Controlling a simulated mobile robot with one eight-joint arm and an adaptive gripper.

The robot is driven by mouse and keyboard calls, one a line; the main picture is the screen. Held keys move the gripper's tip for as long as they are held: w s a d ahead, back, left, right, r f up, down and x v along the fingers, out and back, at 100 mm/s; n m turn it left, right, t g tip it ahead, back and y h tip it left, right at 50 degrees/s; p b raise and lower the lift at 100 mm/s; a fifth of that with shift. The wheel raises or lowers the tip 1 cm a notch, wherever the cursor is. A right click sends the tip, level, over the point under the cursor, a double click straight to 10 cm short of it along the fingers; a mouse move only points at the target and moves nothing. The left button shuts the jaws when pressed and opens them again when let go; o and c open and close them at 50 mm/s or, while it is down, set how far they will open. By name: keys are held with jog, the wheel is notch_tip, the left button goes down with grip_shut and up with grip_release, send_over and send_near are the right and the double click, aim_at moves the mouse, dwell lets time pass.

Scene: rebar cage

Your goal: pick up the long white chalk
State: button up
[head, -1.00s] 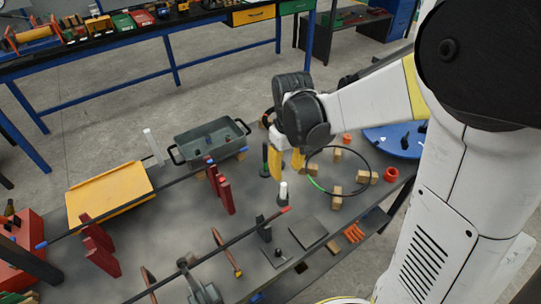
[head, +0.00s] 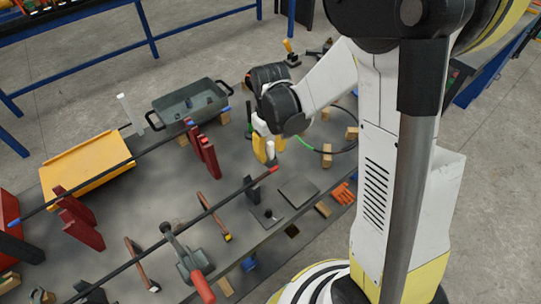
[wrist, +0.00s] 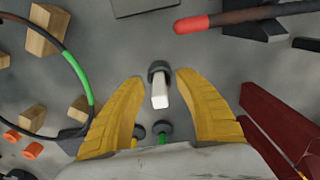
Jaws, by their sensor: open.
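A white stick, likely the chalk (wrist: 159,97), stands in a dark round holder and shows between my yellow fingers in the wrist view. My gripper (wrist: 159,78) is open around its line of sight; no finger visibly touches it. In the head view my gripper (head: 266,158) is low over the table, right of the red uprights, and largely hides that spot.
Red uprights (wrist: 277,125) stand close to the right finger in the wrist view. A red-tipped bar (wrist: 225,20) crosses above right. A black-and-green hoop (wrist: 75,75) and wooden blocks (wrist: 45,28) lie left.

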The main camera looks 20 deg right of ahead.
jog(key=shift+r, duration=0.1)
grip_shut()
